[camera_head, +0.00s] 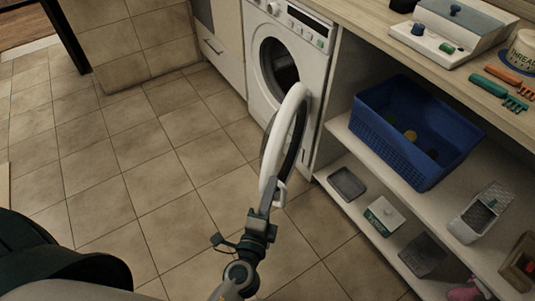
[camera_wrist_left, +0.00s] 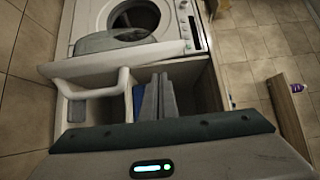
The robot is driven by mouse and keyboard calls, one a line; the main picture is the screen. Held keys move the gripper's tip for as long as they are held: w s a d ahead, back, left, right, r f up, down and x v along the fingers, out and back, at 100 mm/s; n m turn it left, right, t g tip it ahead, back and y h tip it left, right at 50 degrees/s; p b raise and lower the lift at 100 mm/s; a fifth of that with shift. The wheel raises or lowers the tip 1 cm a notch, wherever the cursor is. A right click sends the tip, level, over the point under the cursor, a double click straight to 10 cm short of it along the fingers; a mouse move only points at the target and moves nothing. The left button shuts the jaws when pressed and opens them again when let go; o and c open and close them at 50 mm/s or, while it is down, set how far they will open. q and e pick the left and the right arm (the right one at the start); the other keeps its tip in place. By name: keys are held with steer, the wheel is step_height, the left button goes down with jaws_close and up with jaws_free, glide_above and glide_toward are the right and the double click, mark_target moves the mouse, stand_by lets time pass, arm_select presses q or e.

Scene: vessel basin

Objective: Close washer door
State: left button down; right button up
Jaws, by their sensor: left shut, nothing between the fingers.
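The white washer (camera_head: 318,55) stands against the counter, with its round drum opening uncovered. Its round door (camera_head: 292,118) stands swung open, out over the floor, edge-on in the head view. A small white handle (camera_head: 281,192) sits on the door's free edge. My left gripper (camera_head: 266,192) is shut and empty at the door's near lower end, right beside the handle. In the left wrist view the fingers (camera_wrist_left: 158,98) are together, to the right of the looped handle (camera_wrist_left: 95,92), with the door (camera_wrist_left: 130,58) beyond. I cannot tell whether they touch it. My right gripper is not in view.
A blue basket (camera_head: 405,130) stands on the open shelf right of the washer, with several small containers below it. The tiled floor (camera_head: 130,150) left of the door is clear.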

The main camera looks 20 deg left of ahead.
mark_target(268, 150)
arm_select(q)
steer(key=w+p, duration=0.1)
steer(key=w, duration=0.1)
steer(key=w+p, duration=0.1)
steer(key=w, duration=0.5)
steer(key=shift+w+a+r+p, duration=0.2)
steer(key=shift+w+a+p, duration=0.05)
steer(key=shift+p, duration=0.15)
steer(key=a, duration=0.1)
steer(key=w+a, duration=0.1)
steer(key=shift+a+r+p, duration=0.15)
steer(key=shift+a+p, duration=0.25)
steer(key=shift+a, duration=0.55)
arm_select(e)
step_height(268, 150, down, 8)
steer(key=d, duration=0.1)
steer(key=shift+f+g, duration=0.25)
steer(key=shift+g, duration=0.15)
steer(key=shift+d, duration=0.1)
arm_select(q)
steer(key=shift+w+a, duration=0.1)
steer(key=shift+a, duration=0.1)
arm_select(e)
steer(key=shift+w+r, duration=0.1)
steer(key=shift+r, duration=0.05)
arm_select(q)
steer(key=shift+a+h, duration=0.25)
steer(key=shift+h, duration=0.05)
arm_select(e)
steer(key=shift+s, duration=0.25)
